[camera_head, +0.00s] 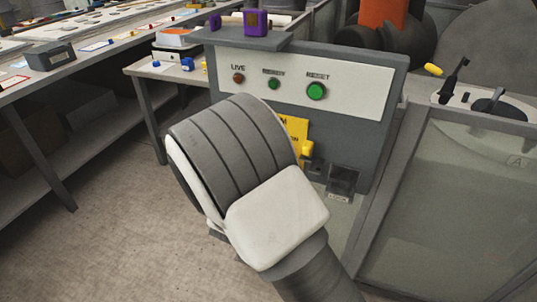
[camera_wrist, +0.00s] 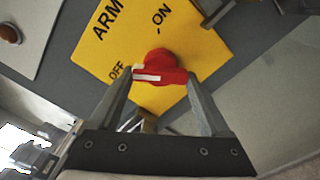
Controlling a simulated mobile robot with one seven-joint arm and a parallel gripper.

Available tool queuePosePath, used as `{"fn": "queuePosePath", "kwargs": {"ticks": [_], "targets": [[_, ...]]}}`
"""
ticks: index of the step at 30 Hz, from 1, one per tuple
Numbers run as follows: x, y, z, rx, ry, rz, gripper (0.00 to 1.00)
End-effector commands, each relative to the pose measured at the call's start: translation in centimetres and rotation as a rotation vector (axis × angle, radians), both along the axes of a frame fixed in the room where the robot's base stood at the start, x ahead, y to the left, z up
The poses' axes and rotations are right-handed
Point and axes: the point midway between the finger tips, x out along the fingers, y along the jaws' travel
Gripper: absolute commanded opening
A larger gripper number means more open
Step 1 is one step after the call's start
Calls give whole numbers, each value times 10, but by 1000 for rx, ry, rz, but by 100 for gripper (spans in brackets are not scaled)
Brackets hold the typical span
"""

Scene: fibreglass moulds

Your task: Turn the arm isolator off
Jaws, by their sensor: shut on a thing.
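The arm isolator is a red knob (camera_wrist: 162,60) on a yellow plate (camera_wrist: 200,40) marked ARM, ON and OFF. The white stripe on its red bar handle lies on the side nearest the OFF label. My gripper (camera_wrist: 160,82) has a finger on each side of the handle and is shut on it. In the head view my wrist hides the knob and gripper; only part of the yellow plate (camera_head: 298,127) shows behind it.
The grey panel (camera_head: 385,130) carries a red LIVE lamp (camera_head: 238,78), a small green lamp (camera_head: 273,84) and a green RESET button (camera_head: 316,91). A glass-sided enclosure (camera_head: 450,200) stands at right. A workbench (camera_head: 60,85) stands at left, with open floor (camera_head: 110,200) before it.

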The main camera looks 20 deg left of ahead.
Motion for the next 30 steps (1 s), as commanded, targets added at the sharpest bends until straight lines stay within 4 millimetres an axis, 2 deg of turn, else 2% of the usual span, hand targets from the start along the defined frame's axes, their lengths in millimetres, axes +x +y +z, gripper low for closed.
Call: {"fn": "queuePosePath", "kwargs": {"ticks": [10, 26, 27, 30], "targets": [[-1, 0, 0, -136, 12, 2, 25], [-1, 0, -1, -161, 14, 2, 25], [-1, 0, -1, -161, 14, 2, 84], [-1, 0, -1, -160, 14, 2, 100]]}}
